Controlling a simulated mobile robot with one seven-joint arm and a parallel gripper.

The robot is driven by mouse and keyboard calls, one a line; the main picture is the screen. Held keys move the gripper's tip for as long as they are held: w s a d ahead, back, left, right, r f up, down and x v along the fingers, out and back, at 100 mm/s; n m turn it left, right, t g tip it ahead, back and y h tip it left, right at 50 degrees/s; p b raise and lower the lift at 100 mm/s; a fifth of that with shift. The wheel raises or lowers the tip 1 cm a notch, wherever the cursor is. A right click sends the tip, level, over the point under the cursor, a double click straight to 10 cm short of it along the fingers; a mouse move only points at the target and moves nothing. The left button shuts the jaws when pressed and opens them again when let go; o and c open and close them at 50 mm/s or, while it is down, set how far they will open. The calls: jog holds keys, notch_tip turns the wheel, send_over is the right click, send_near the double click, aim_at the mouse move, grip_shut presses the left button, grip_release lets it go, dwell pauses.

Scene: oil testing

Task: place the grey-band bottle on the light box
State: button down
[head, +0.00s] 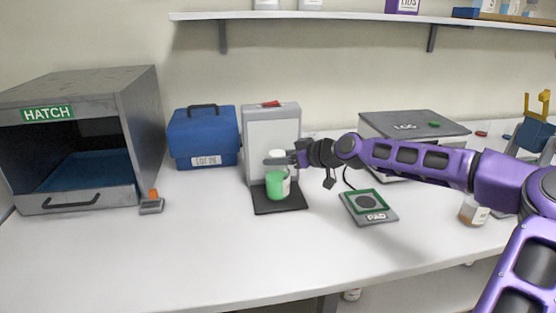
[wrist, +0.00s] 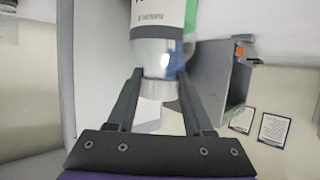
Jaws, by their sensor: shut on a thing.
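The grey-band bottle (head: 277,184) holds green liquid and has a white label and a white top. It is upright in front of the light box's pale panel, over the black base plate. I cannot tell whether its bottom touches the plate. My gripper (head: 278,160) comes from the right and is shut on the bottle's upper part. The light box (head: 272,143) is a grey frame with a red switch on top.
A blue case (head: 203,140) and the grey hatch (head: 82,135) stand to the left. The pad (head: 368,206) and the log box (head: 415,124) are to the right, under and behind my arm. An amber bottle (head: 472,211) stands farther right. The front counter is clear.

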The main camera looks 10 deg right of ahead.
jog(key=shift+c, duration=1.4)
grip_release()
jog(key=p+v, duration=0.1)
jog(key=v, duration=1.1)
jog(key=shift+a, duration=0.15)
